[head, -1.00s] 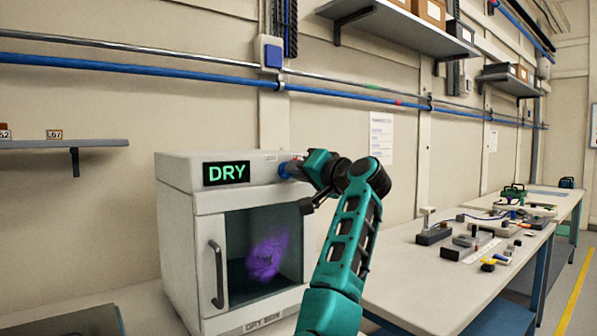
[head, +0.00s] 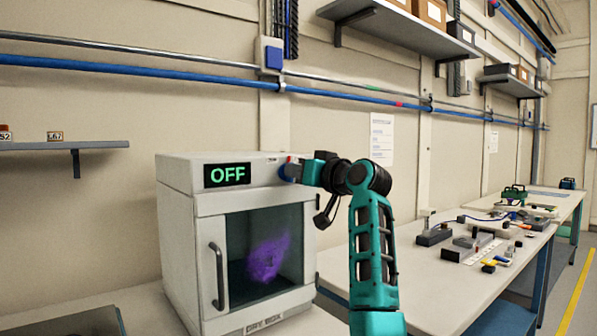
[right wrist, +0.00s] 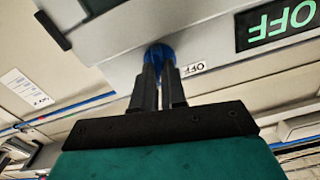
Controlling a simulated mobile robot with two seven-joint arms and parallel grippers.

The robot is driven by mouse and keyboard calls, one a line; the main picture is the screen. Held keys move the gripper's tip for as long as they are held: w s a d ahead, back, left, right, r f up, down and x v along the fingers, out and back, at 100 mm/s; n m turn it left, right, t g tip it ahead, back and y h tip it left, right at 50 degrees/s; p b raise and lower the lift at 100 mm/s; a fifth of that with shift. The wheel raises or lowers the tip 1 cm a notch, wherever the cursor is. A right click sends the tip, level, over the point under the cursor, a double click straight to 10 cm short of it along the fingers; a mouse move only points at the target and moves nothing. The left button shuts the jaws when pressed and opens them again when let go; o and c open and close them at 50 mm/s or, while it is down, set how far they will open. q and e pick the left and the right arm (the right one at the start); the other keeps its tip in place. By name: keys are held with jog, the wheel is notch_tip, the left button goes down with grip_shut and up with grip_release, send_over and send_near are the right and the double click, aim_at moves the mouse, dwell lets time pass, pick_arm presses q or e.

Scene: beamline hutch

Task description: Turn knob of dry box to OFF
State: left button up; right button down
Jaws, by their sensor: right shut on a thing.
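The dry box (head: 180,215) is a light grey cabinet with a shut glass door and a vertical handle (head: 217,275). Its display (head: 227,174) reads OFF in green, and shows upside down in the right wrist view (right wrist: 277,22). The blue knob (right wrist: 158,54) is on the front panel, right of the display in the head view. My right gripper (right wrist: 160,72) is shut on the knob and hides part of it. An OFF label (right wrist: 194,68) is beside the knob in the right wrist view. My left gripper is not in view.
A workbench (head: 385,265) with several tools and small parts stands to the right. A wall shelf (head: 60,146) is at the left, and another shelf (head: 400,30) with boxes is high up. Blue pipes (head: 150,69) run along the wall behind.

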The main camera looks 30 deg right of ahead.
pick_arm(q)
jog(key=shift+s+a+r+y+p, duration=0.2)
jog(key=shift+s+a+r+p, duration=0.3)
jog(key=shift+p, duration=0.9)
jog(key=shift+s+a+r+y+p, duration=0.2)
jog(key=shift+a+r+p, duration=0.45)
jog(key=shift+p, duration=0.7)
pick_arm(e)
jog(key=shift+a+n, duration=0.15)
jog(key=shift+n, duration=2.7)
jog(key=shift+a+n, duration=0.1)
jog(key=shift+n, duration=2.75)
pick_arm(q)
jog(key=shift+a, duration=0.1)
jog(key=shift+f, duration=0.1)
pick_arm(e)
jog(key=shift+f, duration=0.1)
jog(key=c, duration=1.2)
grip_release()
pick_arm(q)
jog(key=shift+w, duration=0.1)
pick_arm(e)
jog(key=shift+s, duration=0.15)
